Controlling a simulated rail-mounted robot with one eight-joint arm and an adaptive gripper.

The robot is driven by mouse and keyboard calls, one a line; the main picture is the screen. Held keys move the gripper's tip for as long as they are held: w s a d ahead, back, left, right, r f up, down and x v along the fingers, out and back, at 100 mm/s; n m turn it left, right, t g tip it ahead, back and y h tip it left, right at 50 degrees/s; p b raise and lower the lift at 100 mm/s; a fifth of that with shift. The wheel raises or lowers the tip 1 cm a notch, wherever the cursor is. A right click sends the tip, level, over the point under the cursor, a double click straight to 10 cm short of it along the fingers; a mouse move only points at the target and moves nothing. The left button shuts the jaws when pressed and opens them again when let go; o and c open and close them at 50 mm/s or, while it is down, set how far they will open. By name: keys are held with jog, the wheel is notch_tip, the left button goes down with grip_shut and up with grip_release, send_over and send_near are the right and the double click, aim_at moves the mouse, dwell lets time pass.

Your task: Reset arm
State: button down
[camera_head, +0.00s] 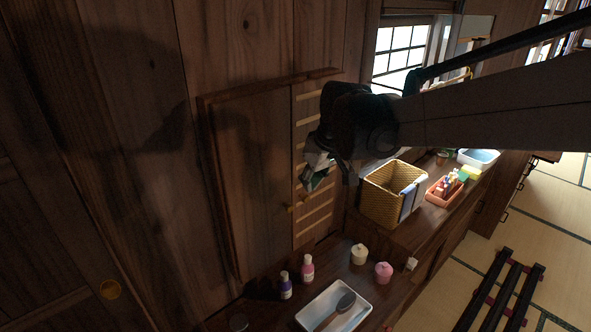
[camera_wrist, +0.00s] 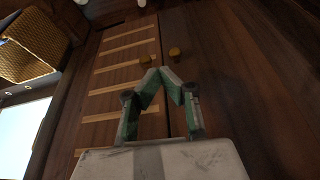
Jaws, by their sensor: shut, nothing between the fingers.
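My gripper (camera_head: 318,180) hangs at the end of my dark arm in front of the wooden wall cabinet (camera_head: 243,180), above the counter. In the wrist view my gripper (camera_wrist: 166,72) shows its green and grey fingers with tips together and nothing between them. Beyond the fingertips are two round brass knobs on the cabinet doors, the right knob (camera_wrist: 176,52) and the left knob (camera_wrist: 146,61). The left door there has pale horizontal slats. Part of the cabinet is hidden behind my arm in the head view.
On the counter (camera_head: 330,268) stand a wicker basket (camera_head: 380,201), an orange tray of small bottles (camera_head: 435,197), a purple bottle (camera_head: 285,286), a pink bottle (camera_head: 307,270), two lidded jars, and a white tray (camera_head: 312,309) holding a brush. Tatami floor (camera_head: 562,240) lies right.

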jog(key=v, duration=0.6)
jog(key=s+d+f+m+t+b, duration=0.1)
jog(key=s+d+f+m+b, duration=0.1)
jog(key=s, duration=0.5)
jog(key=s+d+f+m+t+h+b, duration=0.1)
jog(key=s+d+f+m+b, duration=0.1)
jog(key=s+d+f, duration=0.3)
jog(key=s+d+f+m+t+h+b, duration=0.1)
jog(key=s+d+f+m+b, duration=0.1)
jog(key=s+f, duration=0.4)
jog(key=s+d, duration=0.1)
jog(key=s, duration=0.3)
jog(key=shift+d, duration=0.4)
jog(key=shift+f, duration=0.15)
